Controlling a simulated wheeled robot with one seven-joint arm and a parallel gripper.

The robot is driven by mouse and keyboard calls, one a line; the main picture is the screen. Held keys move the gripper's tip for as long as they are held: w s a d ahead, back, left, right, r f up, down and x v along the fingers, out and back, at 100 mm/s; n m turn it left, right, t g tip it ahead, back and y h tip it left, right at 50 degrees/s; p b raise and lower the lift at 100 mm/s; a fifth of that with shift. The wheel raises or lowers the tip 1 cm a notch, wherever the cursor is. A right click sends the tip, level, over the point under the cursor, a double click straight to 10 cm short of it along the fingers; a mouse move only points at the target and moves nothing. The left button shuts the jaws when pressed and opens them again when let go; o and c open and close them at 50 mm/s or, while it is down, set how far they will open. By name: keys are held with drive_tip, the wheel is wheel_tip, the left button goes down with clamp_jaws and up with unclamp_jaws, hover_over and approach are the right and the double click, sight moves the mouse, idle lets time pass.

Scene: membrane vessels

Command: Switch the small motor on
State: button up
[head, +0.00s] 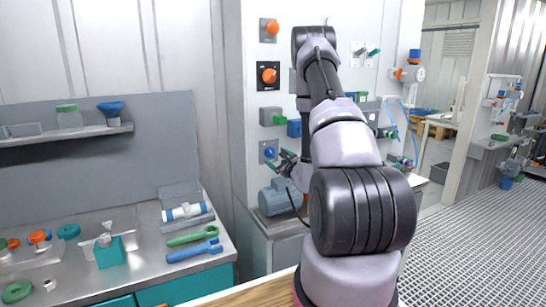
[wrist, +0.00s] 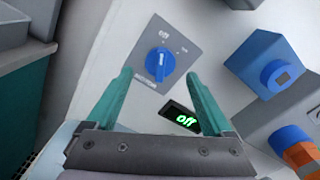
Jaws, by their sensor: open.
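A blue rotary knob (wrist: 160,65) sits on a grey switch plate (wrist: 182,38) marked off and on. Its white mark points toward the off label. A small dark display (wrist: 181,119) beside the plate reads "off" in green. In the head view the blue knob (head: 270,153) is on the white wall panel, above a blue-grey motor (head: 276,199) on a low stand. My gripper (wrist: 159,73) is open, its two teal fingers pointing at the knob, one toward each side of it. I cannot tell whether they touch it. In the head view my gripper (head: 288,162) is just right of the plate.
Two orange knobs (head: 269,75) are higher on the same panel. A green-buttoned box (head: 272,117) and a blue box (head: 294,128) are above the blue knob; a blue fitting (wrist: 262,66) is right in the wrist view. A bench (head: 150,240) with tools stands at left.

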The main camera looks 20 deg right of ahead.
sight(272, 155)
drive_tip(key=shift+w, duration=1.6)
drive_tip(key=shift+c, duration=0.3)
drive_tip(key=c, duration=1.3)
drive_tip(key=shift+m, duration=0.4)
drive_tip(key=m, duration=0.5)
drive_tip(key=shift+a+m, duration=0.1)
drive_tip(key=shift+m, duration=0.2)
drive_tip(key=m, duration=0.5)
drive_tip(key=shift+f, duration=0.1)
drive_tip(key=shift+a+m, duration=0.1)
drive_tip(key=shift+m, duration=0.3)
